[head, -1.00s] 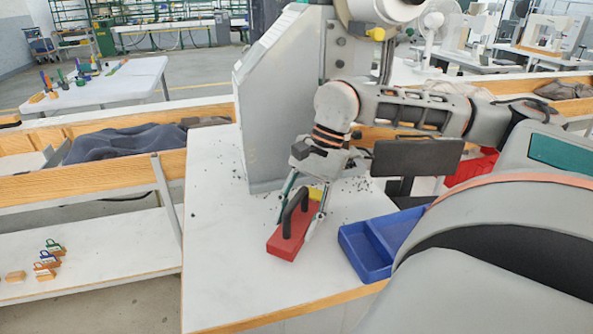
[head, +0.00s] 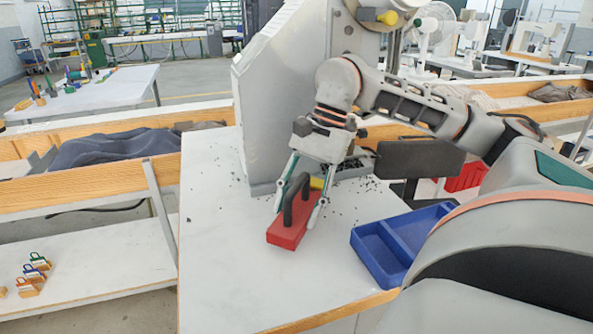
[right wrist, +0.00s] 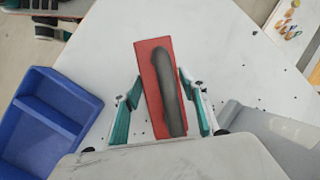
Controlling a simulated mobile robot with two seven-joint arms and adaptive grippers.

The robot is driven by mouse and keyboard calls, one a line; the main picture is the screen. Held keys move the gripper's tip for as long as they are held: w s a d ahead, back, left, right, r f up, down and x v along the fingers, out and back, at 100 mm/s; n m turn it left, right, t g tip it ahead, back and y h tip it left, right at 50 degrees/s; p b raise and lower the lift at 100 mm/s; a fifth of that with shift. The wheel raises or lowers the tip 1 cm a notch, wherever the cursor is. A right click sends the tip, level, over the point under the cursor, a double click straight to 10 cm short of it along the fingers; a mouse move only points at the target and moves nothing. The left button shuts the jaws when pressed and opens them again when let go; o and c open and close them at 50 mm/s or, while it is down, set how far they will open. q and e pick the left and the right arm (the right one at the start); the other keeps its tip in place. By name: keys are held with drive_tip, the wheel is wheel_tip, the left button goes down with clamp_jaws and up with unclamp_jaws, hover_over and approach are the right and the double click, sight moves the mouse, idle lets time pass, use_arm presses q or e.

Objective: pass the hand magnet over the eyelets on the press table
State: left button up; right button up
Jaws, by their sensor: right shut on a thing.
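The hand magnet (head: 288,232) is a red block with a black bar handle, low over the white press table (head: 225,270) in front of the grey press. I cannot tell whether it touches the table. My right gripper (head: 298,203) is shut on it from above, one finger on each side. In the right wrist view the magnet (right wrist: 153,80) lies between the teal fingers (right wrist: 160,108). The magnet's underside is hidden. My left gripper is out of view.
A blue divided tray (head: 375,262) stands right of the magnet near the table's front edge. The tall grey press (head: 262,110) rises behind the magnet. The front left of the table is clear. Padlock-like items (head: 33,272) sit on a lower shelf at left.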

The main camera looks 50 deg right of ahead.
sight(299, 184)
drive_tip(key=shift+w+r+b, duration=0.1)
drive_tip(key=shift+r+b, duration=0.25)
drive_tip(key=shift+r, duration=0.3)
wheel_tip(299, 184, up, 3)
drive_tip(key=shift+f+p, duration=0.1)
drive_tip(key=shift+p, duration=0.35)
drive_tip(key=shift+r, duration=0.3)
drive_tip(key=shift+r+p, duration=0.9)
drive_tip(key=shift+p, duration=0.3)
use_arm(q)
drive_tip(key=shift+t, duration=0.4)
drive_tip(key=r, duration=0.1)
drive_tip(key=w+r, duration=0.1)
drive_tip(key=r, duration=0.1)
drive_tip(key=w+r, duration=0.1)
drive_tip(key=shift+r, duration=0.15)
use_arm(e)
drive_tip(key=shift+f, duration=0.1)
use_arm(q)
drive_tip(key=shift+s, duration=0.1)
use_arm(e)
drive_tip(key=shift+a, duration=0.1)
